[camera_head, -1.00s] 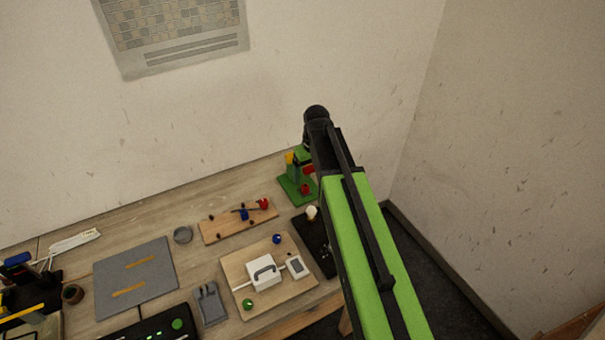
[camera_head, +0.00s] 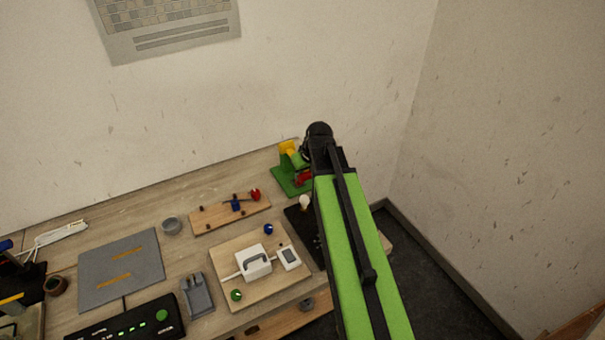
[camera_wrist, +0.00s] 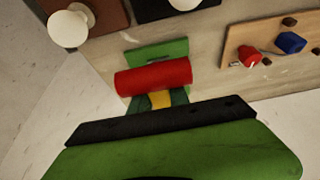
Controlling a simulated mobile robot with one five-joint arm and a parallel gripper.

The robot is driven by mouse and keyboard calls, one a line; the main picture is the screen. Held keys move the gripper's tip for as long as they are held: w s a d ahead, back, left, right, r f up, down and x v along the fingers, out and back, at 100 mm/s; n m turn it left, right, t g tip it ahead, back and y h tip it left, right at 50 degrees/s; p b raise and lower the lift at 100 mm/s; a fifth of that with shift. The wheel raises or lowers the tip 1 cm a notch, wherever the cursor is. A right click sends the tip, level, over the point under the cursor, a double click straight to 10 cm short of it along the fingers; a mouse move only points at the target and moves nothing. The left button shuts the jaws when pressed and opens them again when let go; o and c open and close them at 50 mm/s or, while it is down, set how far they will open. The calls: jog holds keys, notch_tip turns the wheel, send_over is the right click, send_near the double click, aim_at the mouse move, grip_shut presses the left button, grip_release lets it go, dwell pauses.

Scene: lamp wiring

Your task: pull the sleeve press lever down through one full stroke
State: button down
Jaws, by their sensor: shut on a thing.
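The sleeve press stands at the back right of the bench, with a green base (camera_head: 290,181), a yellow part (camera_head: 287,147) and a red cylindrical handle (camera_head: 304,177). In the wrist view the red handle (camera_wrist: 153,77) lies crosswise above the green base (camera_wrist: 158,50), with a yellow piece just below it. My gripper (camera_wrist: 160,120) shows there as a broad black edge with green behind, close to the handle. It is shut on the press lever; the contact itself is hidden. In the head view my arm covers the gripper and part of the press.
A wooden strip with red and blue parts (camera_head: 230,215) lies left of the press. A black board with a white bulb (camera_head: 304,203) is in front of it. A board with a white box (camera_head: 253,262) sits nearer. The right wall is close to my arm.

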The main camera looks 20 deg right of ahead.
aim_at(307, 171)
jog(key=shift+s+a+f, duration=0.1)
jog(key=shift+s, duration=0.15)
jog(key=c, duration=1.2)
grip_release()
jog(key=o, duration=0.5)
jog(key=shift+r+p, duration=0.35)
jog(key=shift+p, duration=0.1)
jog(key=o, duration=0.7)
jog(key=p+v, duration=0.4)
jog(key=v, duration=0.1)
jog(key=shift+r, duration=0.1)
jog(key=p+v, duration=1.1)
jog(key=shift+r, duration=0.3)
